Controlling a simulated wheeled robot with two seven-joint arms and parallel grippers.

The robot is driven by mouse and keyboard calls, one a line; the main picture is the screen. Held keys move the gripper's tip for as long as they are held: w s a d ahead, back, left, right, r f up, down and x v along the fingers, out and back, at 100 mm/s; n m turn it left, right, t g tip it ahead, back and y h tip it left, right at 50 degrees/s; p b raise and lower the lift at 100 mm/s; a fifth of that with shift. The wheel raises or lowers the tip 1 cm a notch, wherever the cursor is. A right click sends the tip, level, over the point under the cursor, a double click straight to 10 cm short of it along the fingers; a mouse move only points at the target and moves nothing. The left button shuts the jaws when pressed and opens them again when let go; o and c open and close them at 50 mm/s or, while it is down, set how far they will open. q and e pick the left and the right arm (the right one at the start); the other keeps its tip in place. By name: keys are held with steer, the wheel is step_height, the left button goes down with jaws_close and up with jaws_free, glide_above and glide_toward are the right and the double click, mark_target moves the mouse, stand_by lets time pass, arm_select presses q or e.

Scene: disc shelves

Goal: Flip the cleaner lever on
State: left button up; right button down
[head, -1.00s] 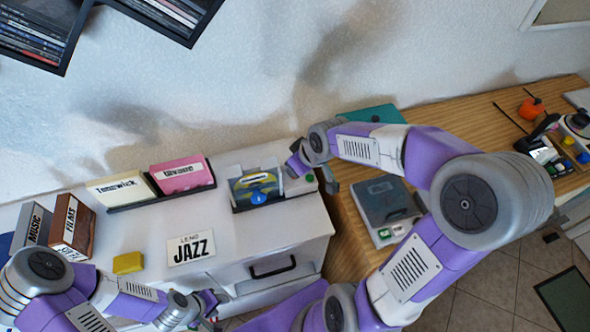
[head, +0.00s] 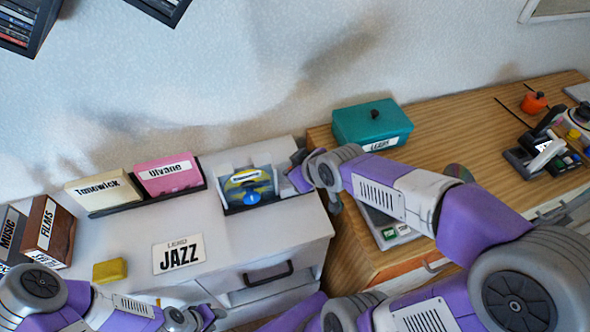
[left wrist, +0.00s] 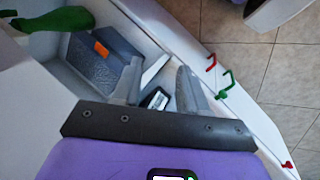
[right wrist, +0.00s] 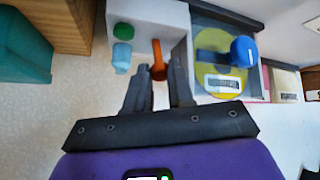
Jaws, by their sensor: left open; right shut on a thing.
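The disc cleaner (head: 233,200) stands on the white cabinet, with a yellow disc (head: 262,186) and a blue knob (head: 252,198) in its dark tray. In the right wrist view its white housing (right wrist: 180,18) carries an orange lever (right wrist: 158,60), a green button (right wrist: 123,31) and a light-blue part (right wrist: 121,57). My right gripper (right wrist: 158,92) is at the cleaner's right side, shut on the orange lever, which shows between its fingers. My left gripper (left wrist: 155,85) is open and empty, low at the cabinet's front in the head view.
In the left wrist view a blue-grey box (left wrist: 105,68) lies below, with red and green hooks (left wrist: 227,82) at the edge. A JAZZ card (head: 179,254) and yellow block (head: 109,271) lie on the cabinet. A teal box (head: 371,124) stands on the wooden desk (head: 440,125).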

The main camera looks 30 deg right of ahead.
steer(key=c, duration=1.2)
jaws_free()
steer(key=shift+c, duration=0.2)
steer(key=p+v, duration=0.3)
steer(key=v, duration=0.4)
steer(key=shift+s+r, duration=0.2)
steer(key=shift+r, duration=0.05)
